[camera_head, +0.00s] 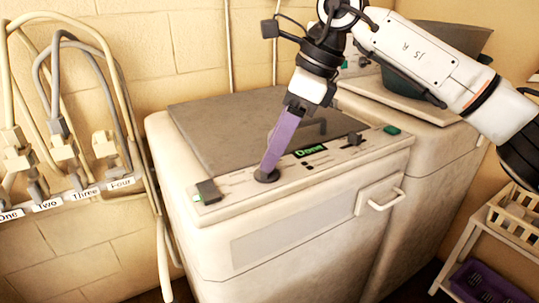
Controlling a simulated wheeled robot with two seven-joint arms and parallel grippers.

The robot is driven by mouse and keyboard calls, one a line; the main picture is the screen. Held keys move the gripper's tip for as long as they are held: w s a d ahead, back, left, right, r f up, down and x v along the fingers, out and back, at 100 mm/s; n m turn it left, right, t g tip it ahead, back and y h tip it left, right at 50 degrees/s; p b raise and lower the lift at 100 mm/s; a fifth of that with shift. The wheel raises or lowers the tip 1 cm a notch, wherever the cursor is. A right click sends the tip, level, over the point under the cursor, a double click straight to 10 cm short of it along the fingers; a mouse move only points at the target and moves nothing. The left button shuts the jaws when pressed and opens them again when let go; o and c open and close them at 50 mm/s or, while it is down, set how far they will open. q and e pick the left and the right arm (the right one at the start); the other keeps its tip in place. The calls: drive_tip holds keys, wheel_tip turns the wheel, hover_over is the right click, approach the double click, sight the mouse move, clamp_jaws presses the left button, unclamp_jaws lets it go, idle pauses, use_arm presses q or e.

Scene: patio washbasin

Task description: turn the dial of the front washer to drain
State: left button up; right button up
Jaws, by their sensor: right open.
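The front washer (300,245) is a cream box with a grey lid and a slanted control panel. A dark round dial (266,176) sits on the panel left of a small green-lit display (310,150), whose text looks like "Done". My right gripper (270,164) points down with its purple fingers at the dial. The fingertips overlap the dial in the picture and partly hide it. I cannot tell whether they touch it. The fingers are open, though they look nearly in line from this angle. My left gripper is not in view.
A dark square switch (208,191) sits at the panel's left end, and a green button (392,130) at its right. A handle (381,200) sticks out from the front. A second washer (425,120) stands behind. Cables and labelled plugs (75,190) hang at left; a shelf (480,250) stands at right.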

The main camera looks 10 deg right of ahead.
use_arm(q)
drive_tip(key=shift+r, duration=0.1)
use_arm(e)
drive_tip(key=shift+x, duration=1.45)
drive_tip(key=c, duration=1.1)
drive_tip(key=shift+o, duration=0.2)
